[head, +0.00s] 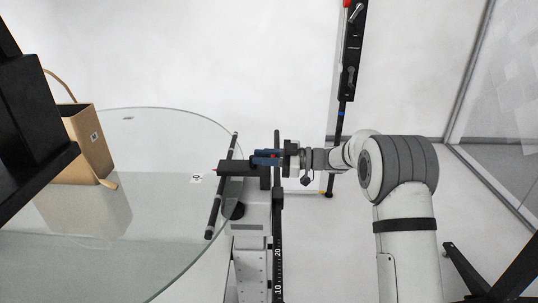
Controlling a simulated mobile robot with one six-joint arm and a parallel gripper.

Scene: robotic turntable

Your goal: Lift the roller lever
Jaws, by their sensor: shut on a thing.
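My gripper (265,158), with blue-grey fingers, reaches in from the right, just past the glass turntable's right edge. It is shut on the dark roller lever (236,168), a short black bar that points left over the rim of the glass turntable (150,240). The exact contact between fingers and lever is small and partly hidden. A thin black roller bar (215,212) runs along the glass rim beside the lever. I cannot tell whether the roller touches the glass.
A tan box-like bag (90,145) with a loose strap stands on the left of the glass. A black marked upright (278,255) stands beside the gripper. A tall black pole (350,70) is behind my arm. A small white marker tag (196,178) lies on the glass.

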